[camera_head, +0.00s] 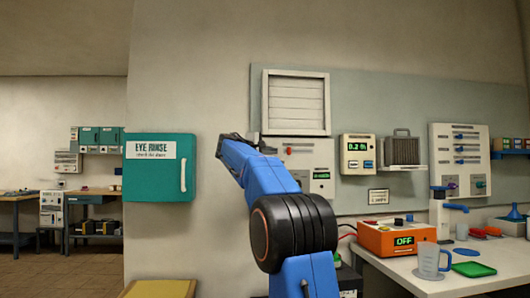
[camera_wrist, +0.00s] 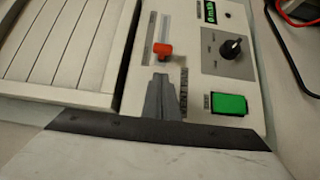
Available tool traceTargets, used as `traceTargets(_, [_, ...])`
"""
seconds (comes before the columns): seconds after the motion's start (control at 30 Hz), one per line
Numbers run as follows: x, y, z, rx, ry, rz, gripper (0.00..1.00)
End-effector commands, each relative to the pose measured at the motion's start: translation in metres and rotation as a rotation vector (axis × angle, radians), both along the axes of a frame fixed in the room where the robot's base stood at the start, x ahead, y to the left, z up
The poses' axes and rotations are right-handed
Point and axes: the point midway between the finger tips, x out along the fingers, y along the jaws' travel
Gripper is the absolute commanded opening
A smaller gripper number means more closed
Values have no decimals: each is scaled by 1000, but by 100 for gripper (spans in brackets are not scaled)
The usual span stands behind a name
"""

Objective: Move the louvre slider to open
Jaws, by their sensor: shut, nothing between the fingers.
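The louvre slider is a small red knob (camera_wrist: 162,50) in a slot on a pale control panel (camera_wrist: 195,75). The red knob (camera_head: 289,151) and the panel (camera_head: 318,160) also show in the head view, below the louvre. The louvre (camera_head: 296,103) has flat, closed-looking slats, and part of it shows at the left of the wrist view (camera_wrist: 60,40). My gripper (camera_wrist: 160,80) is shut and empty, its fingertips close beside the red knob. I cannot tell whether they touch it. In the head view my gripper (camera_head: 254,144) is partly hidden by my blue arm.
The panel also carries a black rotary knob (camera_wrist: 232,48), a green button (camera_wrist: 229,104) and a small green display (camera_wrist: 210,12). A teal eye rinse cabinet (camera_head: 160,170) hangs left of my arm. A bench with an orange box (camera_head: 396,239) and a jug (camera_head: 429,261) stands at the right.

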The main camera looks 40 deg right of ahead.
Motion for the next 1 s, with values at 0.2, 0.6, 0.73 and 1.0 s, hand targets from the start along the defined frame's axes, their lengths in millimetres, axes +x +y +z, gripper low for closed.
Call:
traceTargets(0.2, [-16, -24, 0, 0, 0, -1, 0])
traceTargets(0.6, [-22, -33, 0, 0, 0, 0, 0])
traceTargets(0.73, [-22, -33, 0, 0, 0, 0, 0])
traceTargets(1.0, [-40, -62, 1, -1, -1, -3, 0])
